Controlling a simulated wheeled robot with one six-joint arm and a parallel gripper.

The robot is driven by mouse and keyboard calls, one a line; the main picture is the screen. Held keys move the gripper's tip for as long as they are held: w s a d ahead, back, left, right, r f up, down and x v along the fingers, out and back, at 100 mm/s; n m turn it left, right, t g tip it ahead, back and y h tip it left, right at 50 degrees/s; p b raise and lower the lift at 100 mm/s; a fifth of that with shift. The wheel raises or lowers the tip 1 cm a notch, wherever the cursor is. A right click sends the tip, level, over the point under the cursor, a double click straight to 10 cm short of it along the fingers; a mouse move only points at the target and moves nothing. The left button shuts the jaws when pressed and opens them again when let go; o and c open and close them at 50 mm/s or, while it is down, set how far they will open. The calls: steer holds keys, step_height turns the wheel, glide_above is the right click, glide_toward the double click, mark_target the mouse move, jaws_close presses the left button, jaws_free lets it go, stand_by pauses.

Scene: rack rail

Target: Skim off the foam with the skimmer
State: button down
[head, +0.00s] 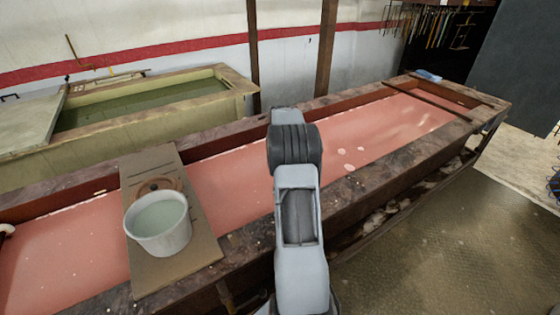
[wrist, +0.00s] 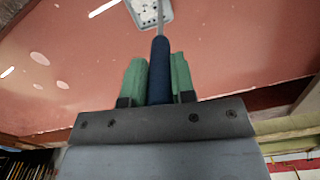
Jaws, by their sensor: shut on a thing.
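In the wrist view my gripper (wrist: 158,85) has green finger pads and is shut on the dark blue handle of the skimmer (wrist: 160,62). The skimmer's pale perforated head (wrist: 150,12) is at the top edge, partly cut off, over the pink liquid (wrist: 220,60). I cannot tell whether it touches the surface. White foam patches (wrist: 40,58) lie beside it on the left. In the head view several foam patches (head: 348,167) float right of my arm in the long trough (head: 405,165). My arm hides the gripper and skimmer there.
A white bucket (head: 158,225) with pale greenish content stands on a board (head: 205,250) laid across the trough. A round brown thing (head: 157,186) is behind it. Bars (head: 428,103) cross the trough's far end. A second tank (head: 235,85) with dark green liquid stands at the back left.

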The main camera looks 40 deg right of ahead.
step_height(320, 180, up, 7)
steer(key=p, duration=0.3)
steer(key=shift+f+p, duration=0.1)
steer(key=shift+p, duration=0.3)
steer(key=shift+r, duration=2.8)
steer(key=shift+s+f, duration=0.1)
stand_by(1.2)
steer(key=s+a+b, duration=0.3)
steer(key=s+b, duration=0.3)
steer(key=s, duration=0.8)
steer(key=s+a+b, duration=0.3)
steer(key=s+b, duration=0.4)
steer(key=s, duration=0.8)
steer(key=shift+s, duration=0.15)
